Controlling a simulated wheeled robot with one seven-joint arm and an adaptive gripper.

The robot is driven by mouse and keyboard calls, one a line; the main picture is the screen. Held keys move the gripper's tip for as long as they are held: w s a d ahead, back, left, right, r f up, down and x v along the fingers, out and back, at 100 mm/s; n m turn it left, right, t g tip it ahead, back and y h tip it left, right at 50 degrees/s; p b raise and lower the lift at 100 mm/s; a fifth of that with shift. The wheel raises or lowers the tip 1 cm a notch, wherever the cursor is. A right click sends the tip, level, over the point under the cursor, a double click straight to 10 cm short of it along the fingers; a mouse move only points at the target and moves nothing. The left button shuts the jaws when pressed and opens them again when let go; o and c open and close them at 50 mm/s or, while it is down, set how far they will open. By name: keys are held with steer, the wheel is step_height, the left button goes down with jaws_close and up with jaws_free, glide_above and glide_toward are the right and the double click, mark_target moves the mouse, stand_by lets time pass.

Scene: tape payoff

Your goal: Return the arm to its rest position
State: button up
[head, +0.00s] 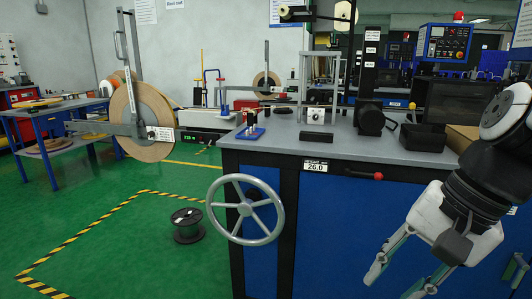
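My arm reaches in from the right edge of the head view. My gripper (395,278) hangs at the lower right, in front of the blue front of the workbench (262,147). Its light-coloured fingers point down and to the left, spread apart. Nothing shows between them. The lower finger is partly cut off by the bottom edge of the picture. The gripper appears apart from the bench and its handwheel.
A grey handwheel (245,225) sticks out at the bench's left corner. A red-knobbed lever (378,176) is on its front. A large tape reel (158,108) stands left. A black spool (186,224) sits on the green floor, inside striped marking. Open floor lies left.

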steer(key=s+f+n+g+h, duration=0.25)
steer(key=s+n, duration=0.55)
steer(key=s, duration=0.7)
step_height(320, 180, up, 35)
steer(key=d+t+h+p, duration=0.1)
steer(key=t+p, duration=0.4)
steer(key=p, duration=2.8)
steer(key=shift+s, duration=0.15)
steer(key=shift+r, duration=0.1)
